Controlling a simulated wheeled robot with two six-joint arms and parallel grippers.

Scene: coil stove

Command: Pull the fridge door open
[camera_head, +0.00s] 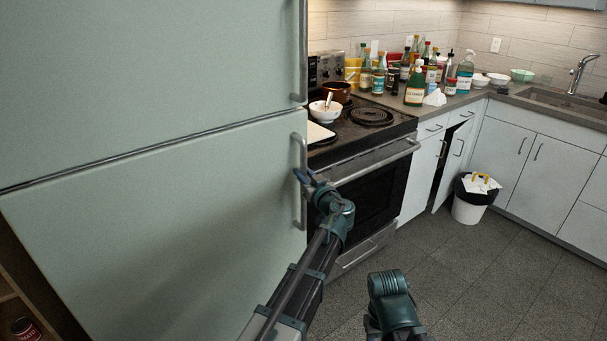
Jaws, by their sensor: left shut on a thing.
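The fridge is pale green, with an upper door (150,80) and a lower door (170,220) split by a dark slanted seam. Both doors look closed. The upper door has a vertical metal handle (301,50) at its right edge. The lower door has a similar handle (302,205) at its right edge. My left gripper (303,177) is at the lower door's handle, shut on its upper-middle part. My right arm shows at the bottom centre, but its gripper is out of view.
A coil stove (365,190) stands right of the fridge, with a pot (337,92) and a white bowl (325,112) on top. Bottles crowd the counter behind. A cabinet door (452,165) stands ajar near a trash bin (470,205). The floor (470,285) at right is clear.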

